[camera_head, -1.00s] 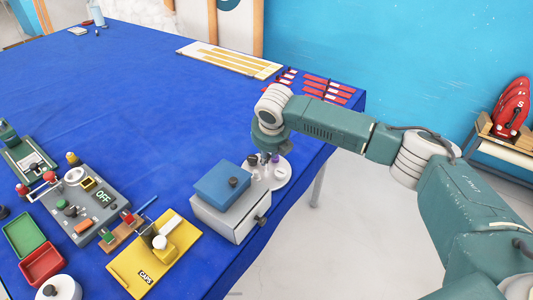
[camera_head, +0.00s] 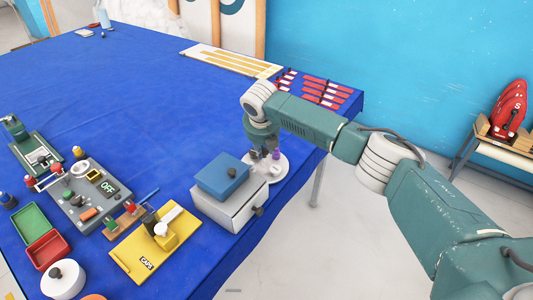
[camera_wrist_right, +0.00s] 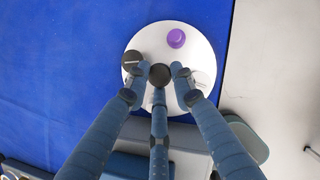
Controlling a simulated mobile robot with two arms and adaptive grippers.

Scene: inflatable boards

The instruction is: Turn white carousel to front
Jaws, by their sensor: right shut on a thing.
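The white carousel (camera_head: 279,171) is a round disc on the blue table near its right edge, behind a grey box. It also shows from above in the right wrist view (camera_wrist_right: 196,48), with a purple round piece (camera_wrist_right: 176,38) near its far rim and a dark round piece (camera_wrist_right: 131,60) at its left. My right gripper (camera_head: 264,154) is over the disc. In the right wrist view its fingers (camera_wrist_right: 159,73) are closed around a dark knob (camera_wrist_right: 159,76) at the disc's middle. The fingers hide the near part of the disc. My left gripper is not in view.
The grey box (camera_head: 232,208) with a blue lid (camera_head: 222,177) stands close in front of the carousel. Left of it are a yellow stand (camera_head: 150,250) and a control panel (camera_head: 84,200). Red-and-white pieces (camera_head: 325,92) lie behind. The table's middle is clear.

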